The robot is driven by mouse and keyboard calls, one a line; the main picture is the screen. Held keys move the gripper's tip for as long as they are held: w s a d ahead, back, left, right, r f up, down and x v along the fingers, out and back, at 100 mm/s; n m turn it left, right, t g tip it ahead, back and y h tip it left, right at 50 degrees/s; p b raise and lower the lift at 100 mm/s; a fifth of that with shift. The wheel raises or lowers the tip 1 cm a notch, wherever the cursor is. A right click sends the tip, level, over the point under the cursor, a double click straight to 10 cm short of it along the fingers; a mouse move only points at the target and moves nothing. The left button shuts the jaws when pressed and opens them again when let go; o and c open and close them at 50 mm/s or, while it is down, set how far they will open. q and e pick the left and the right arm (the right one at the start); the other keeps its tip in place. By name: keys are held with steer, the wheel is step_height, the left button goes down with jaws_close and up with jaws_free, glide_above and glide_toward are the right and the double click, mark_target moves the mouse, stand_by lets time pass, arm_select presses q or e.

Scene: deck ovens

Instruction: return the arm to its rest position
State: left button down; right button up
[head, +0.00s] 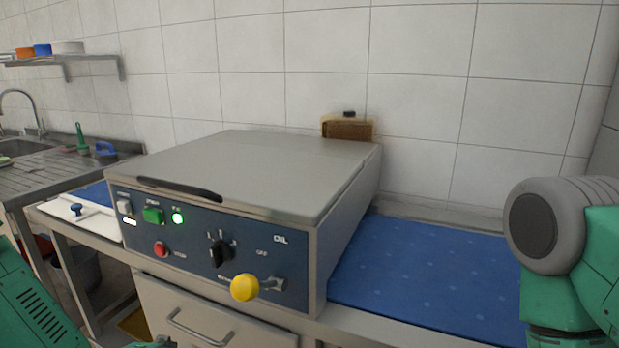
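A green link of my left arm (38,305) shows at the lower left corner. A small green and dark piece of my own body shows at the bottom edge, too little to tell what part it is. My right arm (565,240), green with a grey round joint, stands bent at the right edge. No gripper fingers show for either arm. Neither arm visibly touches the machine.
A grey machine with a closed lid (250,170) and a dark blue control panel (190,245) stands in the middle. Its yellow-knobbed lever (244,287) sticks out in front. A blue mat (430,270) lies clear at right. A sink counter (60,165) stands left.

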arm_select(q)
steer(key=s+d+f+m+g+h, duration=0.15)
steer(key=s+f+m+g, duration=0.25)
steer(key=s+f+m, duration=0.6)
steer(key=s+a+f+m+g, duration=0.1)
steer(key=s+m+g, duration=0.1)
steer(key=s, duration=0.4)
steer(key=s+f+m+g+y, duration=0.1)
steer(key=s+f+m+g, duration=0.1)
steer(key=s, duration=0.4)
steer(key=s+a+f+m+g, duration=0.1)
steer(key=s+f+m+g, duration=0.1)
steer(key=s+m, duration=0.2)
steer(key=shift+s+a+m, duration=0.3)
steer(key=shift+s, duration=0.85)
steer(key=shift+w+f, duration=0.15)
stand_by(4.1)
